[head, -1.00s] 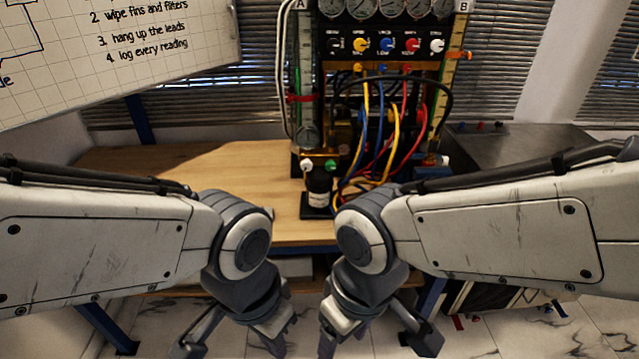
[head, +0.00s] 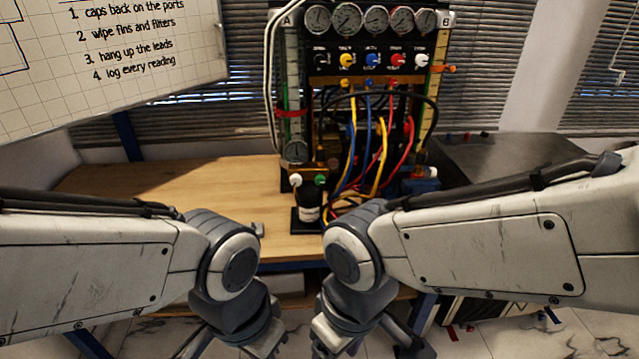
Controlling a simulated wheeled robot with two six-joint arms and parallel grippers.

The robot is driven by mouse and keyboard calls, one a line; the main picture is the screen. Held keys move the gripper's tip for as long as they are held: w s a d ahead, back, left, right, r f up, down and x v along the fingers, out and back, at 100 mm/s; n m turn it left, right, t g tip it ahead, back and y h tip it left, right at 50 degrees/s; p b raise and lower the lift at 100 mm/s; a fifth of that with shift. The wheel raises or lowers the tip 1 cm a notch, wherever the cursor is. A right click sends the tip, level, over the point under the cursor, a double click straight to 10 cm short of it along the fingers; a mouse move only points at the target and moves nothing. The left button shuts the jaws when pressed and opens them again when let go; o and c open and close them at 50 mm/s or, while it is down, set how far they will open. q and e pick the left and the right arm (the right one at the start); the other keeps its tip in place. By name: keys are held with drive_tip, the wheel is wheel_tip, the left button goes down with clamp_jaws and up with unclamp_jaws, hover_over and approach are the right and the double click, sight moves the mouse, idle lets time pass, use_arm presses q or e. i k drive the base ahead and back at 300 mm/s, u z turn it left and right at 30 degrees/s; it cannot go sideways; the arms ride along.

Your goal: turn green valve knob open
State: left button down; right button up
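The green valve knob (head: 320,180) is small and sits at the top right of a black bottle-like unit (head: 308,206) with a pale label, at the front left of the gauge rig (head: 372,62). A white knob (head: 296,181) is beside it on the left. My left gripper (head: 230,349) and my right gripper (head: 368,349) hang low at the bottom edge, below and in front of the bench. Their fingers stand apart and hold nothing visible; the fingertips are cut off. Neither gripper touches the knob.
The wooden bench top (head: 170,190) is clear left of the rig. Yellow, blue and red hoses (head: 380,155) hang in front of the rig, right of the green knob. A dark metal box (head: 510,155) stands at right. A whiteboard (head: 110,80) hangs upper left.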

sight(320, 178)
drive_tip(key=k, duration=0.5)
drive_tip(key=u, duration=1.75)
drive_tip(key=i, duration=0.9)
drive_tip(key=z, duration=1.8)
